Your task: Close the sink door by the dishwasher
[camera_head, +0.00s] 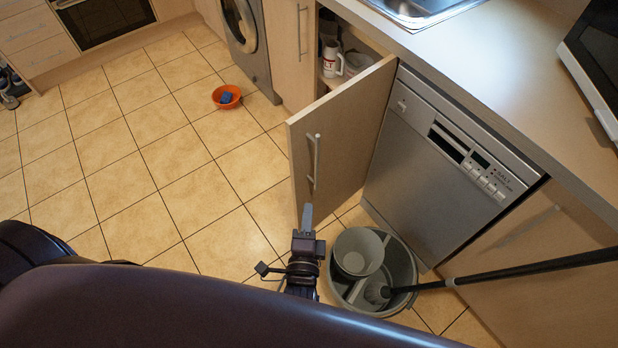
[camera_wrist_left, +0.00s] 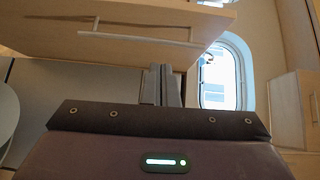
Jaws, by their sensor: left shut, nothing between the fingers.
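The sink door (camera_head: 342,136) is a light wood panel with a vertical metal handle (camera_head: 313,161). It stands open, swung out next to the silver dishwasher (camera_head: 440,150), and the cupboard inside shows to its left. My right gripper is not in view.
A grey mop bucket (camera_head: 372,272) with a mop handle (camera_head: 530,268) stands in front of the dishwasher, close to my left gripper. A white mug (camera_head: 332,60) sits inside the cupboard. An orange bowl (camera_head: 226,96) lies on the floor.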

